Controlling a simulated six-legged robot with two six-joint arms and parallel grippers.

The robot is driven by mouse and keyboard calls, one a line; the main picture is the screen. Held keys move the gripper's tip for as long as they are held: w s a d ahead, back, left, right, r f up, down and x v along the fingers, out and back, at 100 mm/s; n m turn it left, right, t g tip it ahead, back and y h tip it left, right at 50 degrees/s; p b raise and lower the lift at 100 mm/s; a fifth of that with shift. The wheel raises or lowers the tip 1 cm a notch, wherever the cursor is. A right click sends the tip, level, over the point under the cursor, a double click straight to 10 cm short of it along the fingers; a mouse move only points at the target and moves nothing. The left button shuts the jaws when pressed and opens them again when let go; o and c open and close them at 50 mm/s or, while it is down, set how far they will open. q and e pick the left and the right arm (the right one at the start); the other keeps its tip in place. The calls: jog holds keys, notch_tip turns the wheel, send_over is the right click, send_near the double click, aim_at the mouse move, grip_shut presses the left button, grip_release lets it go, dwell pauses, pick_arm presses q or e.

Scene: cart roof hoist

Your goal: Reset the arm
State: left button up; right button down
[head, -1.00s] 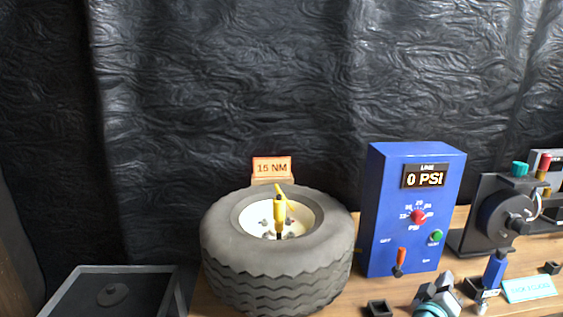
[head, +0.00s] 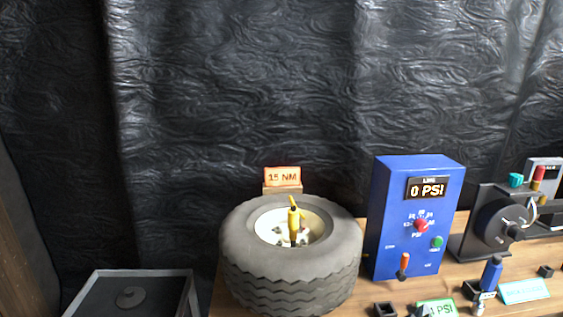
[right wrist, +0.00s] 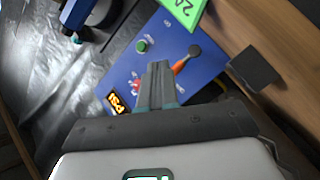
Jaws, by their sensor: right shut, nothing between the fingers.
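My right gripper shows in the right wrist view (right wrist: 158,68), its two grey fingers together with nothing between them. The fingers lie in front of the blue line box (right wrist: 205,65), between its red knob (right wrist: 135,87) and its orange lever (right wrist: 188,58). I cannot tell whether they touch it. In the head view no gripper shows clearly. There the blue box (head: 386,215) stands upright, its display reading 0 PSI, with the red knob (head: 421,225), green button (head: 438,242) and orange lever (head: 404,266). My left gripper is in no view.
A tyre (head: 290,275) lies flat with a yellow valve tool (head: 293,225) standing in its hub. A dark tray (head: 85,295) is at front left. A black reel stand (head: 485,225), a blue bottle (head: 491,272) and a green PSI sign (head: 437,307) are at right.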

jog(key=s+a+f+g+y+p, duration=0.55)
jog(key=s+a+f+y, duration=0.35)
jog(key=s+a+f, duration=0.6)
jog(key=s+a+m+g+y, duration=0.2)
jog(key=s+a+m+g, duration=0.1)
jog(key=s, duration=0.6)
jog(key=s+a+f+m+g+y, duration=0.1)
jog(key=s+a+m+g+y, duration=0.1)
jog(key=s+a+g, duration=0.3)
jog(key=s+m, duration=0.1)
jog(key=s, duration=0.3)
jog(key=shift+s+a+f, duration=0.15)
jog(key=shift+s+f, duration=0.1)
jog(key=shift+s, duration=0.05)
